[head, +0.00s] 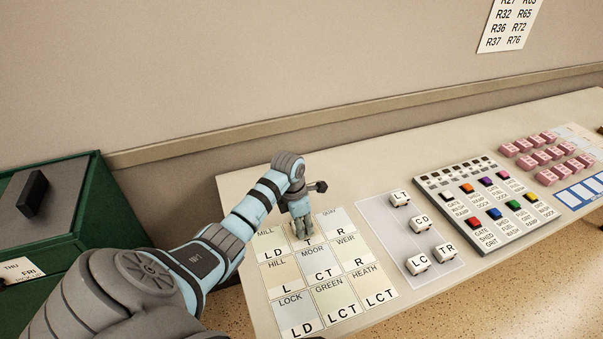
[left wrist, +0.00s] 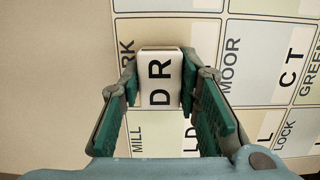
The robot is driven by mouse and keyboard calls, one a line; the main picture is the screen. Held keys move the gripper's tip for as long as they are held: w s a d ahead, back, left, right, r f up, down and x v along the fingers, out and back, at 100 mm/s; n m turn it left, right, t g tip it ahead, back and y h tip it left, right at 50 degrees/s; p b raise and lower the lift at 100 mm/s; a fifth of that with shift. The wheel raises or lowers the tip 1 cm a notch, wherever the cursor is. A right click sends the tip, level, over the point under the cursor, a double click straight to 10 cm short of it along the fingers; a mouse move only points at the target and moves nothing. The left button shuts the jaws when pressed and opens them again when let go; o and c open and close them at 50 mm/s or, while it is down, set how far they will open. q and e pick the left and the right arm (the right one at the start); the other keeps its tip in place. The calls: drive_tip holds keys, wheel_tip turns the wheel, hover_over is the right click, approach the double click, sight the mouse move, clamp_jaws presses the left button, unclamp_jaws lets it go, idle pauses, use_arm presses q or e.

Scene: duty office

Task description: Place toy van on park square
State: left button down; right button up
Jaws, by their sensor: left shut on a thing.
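A white toy van (left wrist: 159,78) with "DR" on its roof is between the two fingers of my left gripper (left wrist: 158,84) in the left wrist view. My left gripper also shows in the head view (head: 303,229), low over the top middle square of the map sheet (head: 347,297); it hides the van there. That square's name is mostly covered; "RK" shows beside the van in the left wrist view, which fits the park square (left wrist: 127,30). I cannot tell whether the van touches the sheet. My right gripper is not in view.
Right of the sheet, a grey mat (head: 385,222) holds several white vans marked LT, CD, LC and TR. Beyond it stand a panel of coloured buttons (head: 478,238) and pink blocks (head: 545,150). A green cabinet (head: 95,205) stands left of the desk.

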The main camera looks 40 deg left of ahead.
use_arm(q)
drive_tip(key=shift+f, duration=0.3)
drive_tip(key=c, duration=1.4)
unclamp_jaws()
drive_tip(key=shift+o, duration=1)
drive_tip(key=shift+w, duration=0.15)
drive_tip(key=shift+r, duration=0.35)
wheel_tip(320, 180, up, 12)
drive_tip(key=s+p, duration=0.1)
drive_tip(key=shift+s+a+p, duration=0.3)
drive_tip(key=shift+a+p, duration=0.05)
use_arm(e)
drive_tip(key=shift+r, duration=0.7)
use_arm(q)
drive_tip(key=shift+f, duration=0.15)
